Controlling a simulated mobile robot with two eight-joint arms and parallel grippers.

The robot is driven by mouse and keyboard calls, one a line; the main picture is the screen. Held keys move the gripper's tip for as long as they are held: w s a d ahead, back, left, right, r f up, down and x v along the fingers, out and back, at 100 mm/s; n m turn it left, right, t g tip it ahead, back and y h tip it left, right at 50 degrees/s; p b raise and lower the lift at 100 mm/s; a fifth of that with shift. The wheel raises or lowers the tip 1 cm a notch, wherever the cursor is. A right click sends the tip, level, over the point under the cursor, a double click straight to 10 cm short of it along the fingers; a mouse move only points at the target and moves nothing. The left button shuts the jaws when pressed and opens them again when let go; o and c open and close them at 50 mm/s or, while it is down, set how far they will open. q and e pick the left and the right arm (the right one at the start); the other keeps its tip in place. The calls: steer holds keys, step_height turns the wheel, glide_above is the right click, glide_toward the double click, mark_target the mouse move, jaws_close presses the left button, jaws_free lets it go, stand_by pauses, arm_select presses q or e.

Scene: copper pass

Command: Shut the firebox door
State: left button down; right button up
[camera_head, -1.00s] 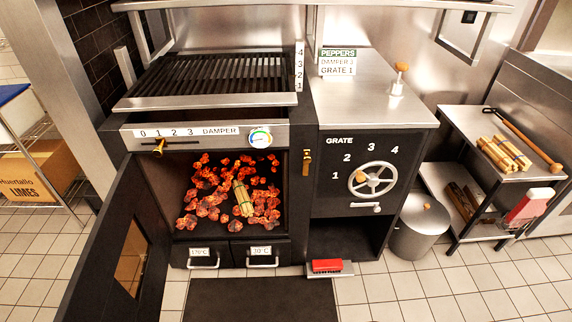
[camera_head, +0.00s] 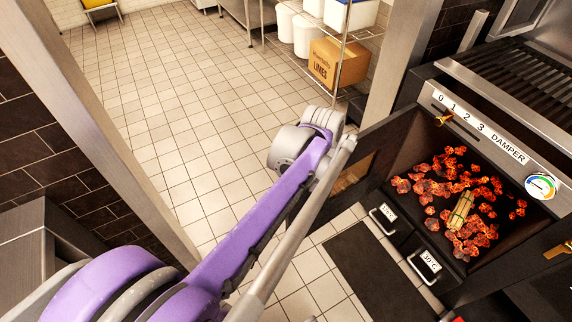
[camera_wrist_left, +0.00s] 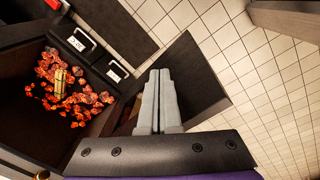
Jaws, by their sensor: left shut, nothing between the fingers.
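The black firebox door (camera_head: 385,143) stands open to the left of the firebox in the head view, partly hidden behind my left arm. In the left wrist view the door (camera_wrist_left: 196,78) is a dark panel behind the fingers. The firebox (camera_head: 408,160) is open, with glowing coals (camera_head: 468,195) and a bundle of sticks (camera_head: 461,211) inside. My left gripper (camera_wrist_left: 160,72) is shut and empty, its fingers overlapping the door in the picture; I cannot tell whether they touch it. In the head view the fingers are hidden. My right gripper is not in view.
Two labelled drawers with handles lie below the firebox, one marked 30 °C (camera_head: 429,262). A dark mat (camera_head: 375,275) lies on the tiled floor. A shelf with a limes box (camera_head: 338,62) stands behind. A post (camera_head: 110,130) rises at left.

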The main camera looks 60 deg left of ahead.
arm_select(q)
steer(key=s+a+r+n+h, duration=0.1)
steer(key=a+r+n, duration=0.15)
steer(key=a, duration=0.35)
steer(key=s+a+r+n+h+p, duration=0.1)
steer(key=a+n, duration=0.2)
steer(key=a, duration=0.3)
steer(key=s+a+r+n+h, duration=0.1)
steer(key=s+a+r+n, duration=0.15)
steer(key=a, duration=0.35)
steer(key=w+d+f+b, duration=0.1)
steer(key=d+f, duration=0.5)
steer(key=f, duration=0.4)
steer(key=shift+w+d+f+g+b, duration=0.15)
steer(key=shift+w+d+g+b, duration=0.1)
steer(key=shift+g+b, duration=0.15)
steer(key=shift+d, duration=0.15)
